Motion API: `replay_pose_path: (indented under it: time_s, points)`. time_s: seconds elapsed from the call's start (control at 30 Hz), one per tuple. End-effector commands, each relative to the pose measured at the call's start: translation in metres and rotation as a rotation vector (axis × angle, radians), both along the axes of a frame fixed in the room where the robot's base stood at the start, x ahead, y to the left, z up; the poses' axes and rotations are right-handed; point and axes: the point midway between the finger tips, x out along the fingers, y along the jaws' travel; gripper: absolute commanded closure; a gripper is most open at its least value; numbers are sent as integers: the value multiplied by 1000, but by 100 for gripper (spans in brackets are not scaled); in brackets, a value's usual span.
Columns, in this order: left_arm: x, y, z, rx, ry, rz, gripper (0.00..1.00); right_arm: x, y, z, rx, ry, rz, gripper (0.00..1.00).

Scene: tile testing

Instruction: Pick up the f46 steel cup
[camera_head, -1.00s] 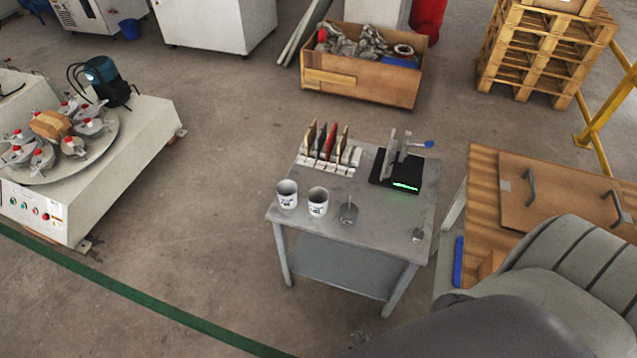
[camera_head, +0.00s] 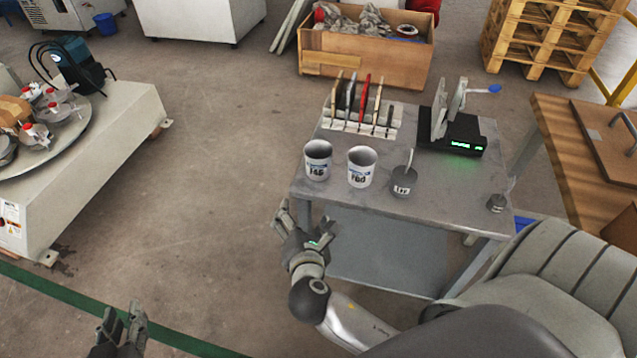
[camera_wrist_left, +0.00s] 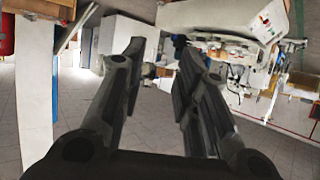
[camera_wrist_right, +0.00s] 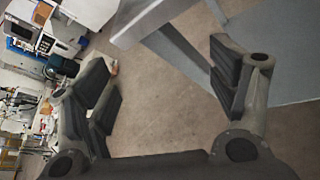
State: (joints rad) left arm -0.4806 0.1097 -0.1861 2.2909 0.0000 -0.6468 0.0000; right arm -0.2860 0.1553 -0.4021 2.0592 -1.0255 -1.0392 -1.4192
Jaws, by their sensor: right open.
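The f46 steel cup (camera_head: 318,161) stands upright at the near left corner of the grey table (camera_head: 445,208), with a label that seems to read f46. A similar cup marked f60 (camera_head: 361,167) stands just right of it. My right gripper (camera_head: 306,214) is open and empty, in front of the table's left edge, below and left of the f46 cup. In the right wrist view its fingers (camera_wrist_right: 160,65) are wide apart beside a table leg. My left gripper (camera_head: 122,320) is open and empty at the lower left, far from the table; its spread fingers show in the left wrist view (camera_wrist_left: 160,55).
A small grey pot (camera_head: 403,182) with a stick in it stands right of the cups. A rack of tiles (camera_head: 362,126) and a black device (camera_head: 452,133) with a green display stand behind. A wooden bench (camera_head: 570,140) is at right.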

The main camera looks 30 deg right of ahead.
Motion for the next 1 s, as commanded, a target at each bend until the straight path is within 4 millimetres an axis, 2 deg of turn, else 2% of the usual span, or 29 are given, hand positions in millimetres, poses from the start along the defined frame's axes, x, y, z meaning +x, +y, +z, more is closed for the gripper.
replay_pose_path:
  time_s: [0.03, 0.17, 0.2, 0.4, 0.63, 1.0]
  points:
    - [-2, 0, 1, -8, -36, 0, 71, -1, -3, 1, -43, -25, -5, 20]
    - [-8, 1, 28, -24, -108, -1, 71, -9, -13, 29, -147, -67, -30, 20]
    - [-8, 1, 33, -22, -99, -1, 71, -8, -15, 40, -237, -40, -30, 20]
    - [-7, 1, 35, -22, -101, -1, 71, -10, -23, 58, -530, 38, -48, 20]
    - [-4, -1, 41, -32, -139, -4, 71, -5, -31, 64, -639, 69, -62, 20]
    - [7, -10, 83, -88, -363, -18, 71, 29, -58, 62, -637, 69, -61, 20]
